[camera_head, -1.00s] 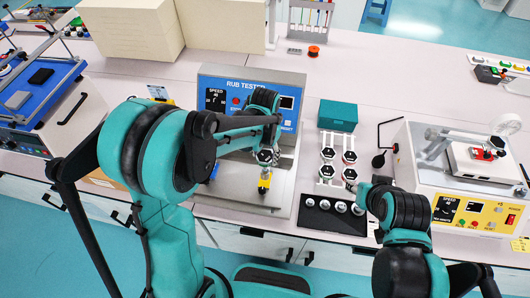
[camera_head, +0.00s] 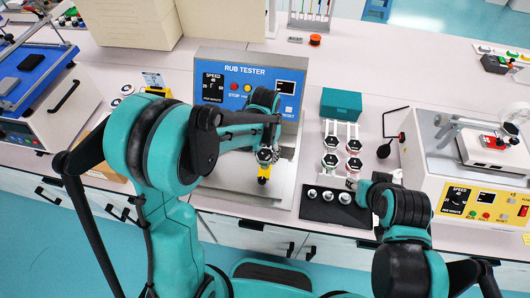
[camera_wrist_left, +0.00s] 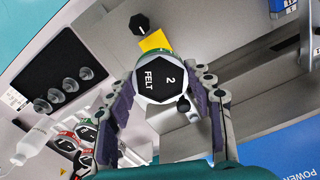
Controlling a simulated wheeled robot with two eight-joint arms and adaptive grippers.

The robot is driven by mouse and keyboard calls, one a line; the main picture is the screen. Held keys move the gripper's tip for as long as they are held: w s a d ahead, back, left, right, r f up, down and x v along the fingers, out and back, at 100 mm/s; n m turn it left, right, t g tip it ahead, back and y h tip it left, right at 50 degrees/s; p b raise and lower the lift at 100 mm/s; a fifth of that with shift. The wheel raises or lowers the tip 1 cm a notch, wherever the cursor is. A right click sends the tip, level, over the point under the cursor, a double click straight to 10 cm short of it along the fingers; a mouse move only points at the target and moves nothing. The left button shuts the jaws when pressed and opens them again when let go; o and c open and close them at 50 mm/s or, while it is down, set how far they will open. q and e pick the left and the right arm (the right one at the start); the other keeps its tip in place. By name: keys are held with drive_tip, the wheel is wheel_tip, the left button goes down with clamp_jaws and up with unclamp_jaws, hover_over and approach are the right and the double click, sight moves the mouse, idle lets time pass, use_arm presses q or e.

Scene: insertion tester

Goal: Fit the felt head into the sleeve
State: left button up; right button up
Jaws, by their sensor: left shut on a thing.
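My left gripper (camera_head: 266,154) is over the plate of the rub tester (camera_head: 200,150). A yellow part (camera_head: 263,172) with a black knob (camera_wrist_left: 139,25) is just beyond the head. My right gripper (camera_head: 352,182) is by the black tray; its fingers are too small to read.
The black tray (camera_head: 318,214) holds several clear cups. Behind it a white rack holds several hexagonal heads (camera_head: 332,142), with a teal box (camera_head: 341,104) further back. Another tester (camera_head: 465,190) stands right, a blue-topped machine (camera_head: 40,75) left.

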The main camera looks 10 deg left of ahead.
use_arm(q)
drive_tip(key=shift+f, duration=0.15)
idle(0.6)
drive_tip(key=o, duration=1.1)
drive_tip(key=shift+r+p, duration=1.9)
drive_tip(key=shift+r, duration=1.15)
